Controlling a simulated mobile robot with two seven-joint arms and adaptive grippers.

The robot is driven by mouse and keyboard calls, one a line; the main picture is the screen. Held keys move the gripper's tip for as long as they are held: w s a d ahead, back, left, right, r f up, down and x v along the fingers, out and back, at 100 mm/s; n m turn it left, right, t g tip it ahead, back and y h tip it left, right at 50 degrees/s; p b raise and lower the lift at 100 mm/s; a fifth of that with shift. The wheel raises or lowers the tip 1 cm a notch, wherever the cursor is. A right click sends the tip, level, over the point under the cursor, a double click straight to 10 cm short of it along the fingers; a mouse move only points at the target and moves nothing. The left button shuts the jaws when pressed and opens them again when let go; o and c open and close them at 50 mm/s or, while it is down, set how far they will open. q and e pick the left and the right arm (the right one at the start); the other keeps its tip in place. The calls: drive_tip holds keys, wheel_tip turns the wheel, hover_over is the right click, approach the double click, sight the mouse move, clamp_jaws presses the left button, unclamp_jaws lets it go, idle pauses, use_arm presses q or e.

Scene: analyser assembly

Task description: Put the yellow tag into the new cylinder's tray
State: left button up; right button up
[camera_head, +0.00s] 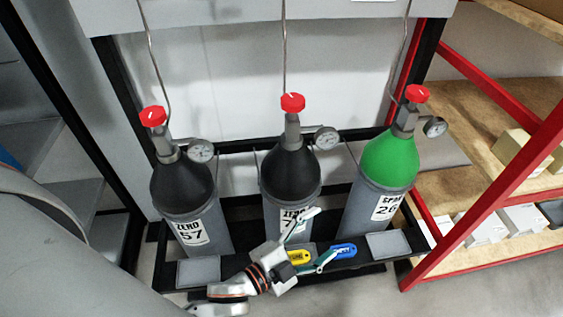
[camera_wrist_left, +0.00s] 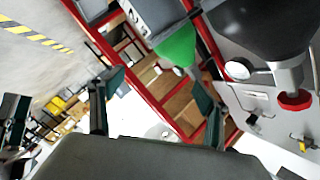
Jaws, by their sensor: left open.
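The yellow tag (camera_head: 299,256) lies low in front of the middle cylinder, partly hidden by my left gripper. Three cylinders stand in a black rack: a black-shouldered one (camera_head: 182,183) marked ZERO 57, a black-shouldered middle one (camera_head: 290,172) marked ZERO, and a green one (camera_head: 389,160) marked SPAN. Which is the new one I cannot tell. My left gripper (camera_head: 312,239) is open in front of the middle cylinder, beside the yellow tag; contact is unclear. In the left wrist view its open fingers (camera_wrist_left: 155,105) have nothing visible between them. My right gripper is out of view.
Grey trays stand before the left cylinder (camera_head: 199,271) and the green cylinder (camera_head: 388,246), both looking empty. A blue tag (camera_head: 343,251) lies right of the yellow one. Gauges and thin pipes rise from the cylinders. A red-framed shelf (camera_head: 487,177) stands close on the right.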

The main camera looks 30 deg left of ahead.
use_arm(q)
drive_tip(key=s+a+f+n+g+y, duration=0.55)
drive_tip(key=s+a+f+n, duration=0.5)
drive_tip(key=a+f, duration=0.3)
drive_tip(key=shift+t, duration=0.45)
drive_tip(key=r+p, duration=0.1)
drive_tip(key=p, duration=0.1)
drive_tip(key=d+r+p, duration=0.1)
drive_tip(key=s+r+p, duration=0.1)
drive_tip(key=p, duration=0.1)
drive_tip(key=shift+d+r+p, duration=0.35)
drive_tip(key=shift+d, duration=0.05)
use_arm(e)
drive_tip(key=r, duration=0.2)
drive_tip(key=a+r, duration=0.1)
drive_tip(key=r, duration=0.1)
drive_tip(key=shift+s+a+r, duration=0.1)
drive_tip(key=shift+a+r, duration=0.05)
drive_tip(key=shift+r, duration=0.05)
use_arm(q)
drive_tip(key=shift+r, duration=0.1)
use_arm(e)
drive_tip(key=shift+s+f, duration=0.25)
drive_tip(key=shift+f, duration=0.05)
